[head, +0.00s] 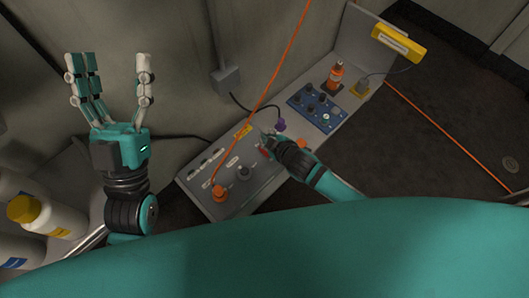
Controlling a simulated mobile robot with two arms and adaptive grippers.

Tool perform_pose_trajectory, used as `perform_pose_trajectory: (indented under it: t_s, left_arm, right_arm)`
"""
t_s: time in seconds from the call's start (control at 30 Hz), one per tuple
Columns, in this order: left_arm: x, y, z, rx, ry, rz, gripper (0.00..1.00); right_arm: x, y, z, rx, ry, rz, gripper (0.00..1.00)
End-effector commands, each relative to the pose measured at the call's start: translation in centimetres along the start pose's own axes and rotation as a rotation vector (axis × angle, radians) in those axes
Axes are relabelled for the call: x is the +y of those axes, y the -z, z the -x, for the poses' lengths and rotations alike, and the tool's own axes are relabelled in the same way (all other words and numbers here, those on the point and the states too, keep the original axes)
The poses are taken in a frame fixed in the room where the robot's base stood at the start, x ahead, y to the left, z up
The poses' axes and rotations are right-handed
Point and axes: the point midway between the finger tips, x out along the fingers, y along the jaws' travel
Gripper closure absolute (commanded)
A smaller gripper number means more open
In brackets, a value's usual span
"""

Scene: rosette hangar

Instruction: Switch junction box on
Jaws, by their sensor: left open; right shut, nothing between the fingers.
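A long light-grey panel (214,207) runs diagonally along the wall and carries labels, knobs, sockets and a blue plate (303,101) with several dark knobs. Which part is the junction box I cannot tell for sure. An orange plug (218,193) and a dark grey knob (243,172) are on its near left part. My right gripper (266,138) is shut and empty over the middle of the panel, close to a small red part (264,151). Whether it touches anything is unclear, and the hand hides some of the panel. My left gripper (112,68) is open, raised and empty, left of the panel.
An orange cable (279,67) crosses above the panel. Dark floor is open at right.

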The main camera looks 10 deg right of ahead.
Motion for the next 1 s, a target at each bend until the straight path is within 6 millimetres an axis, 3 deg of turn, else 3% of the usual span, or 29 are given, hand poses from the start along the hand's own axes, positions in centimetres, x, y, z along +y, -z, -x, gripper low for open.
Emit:
perform_pose_trajectory:
  t_s: [0.13, 0.57, 1.0]
  left_arm:
    - [0.0, 1.1, 0.0, 0.033, -0.001, 0.001, 0.3]
    - [0.1, 1.5, 0.1, 0.054, -0.001, 0.002, 0.3]
    - [0.6, 6.7, 2.2, 0.382, -0.01, 0.02, 0.3]
  right_arm:
    - [0.1, 0.3, -0.1, 0.009, -0.005, 0.01, 1.0]
    - [0.0, 0.3, -0.1, 0.009, -0.004, 0.009, 1.0]
    - [-0.7, -0.5, -1.1, 0.01, -0.004, 0.009, 1.0]
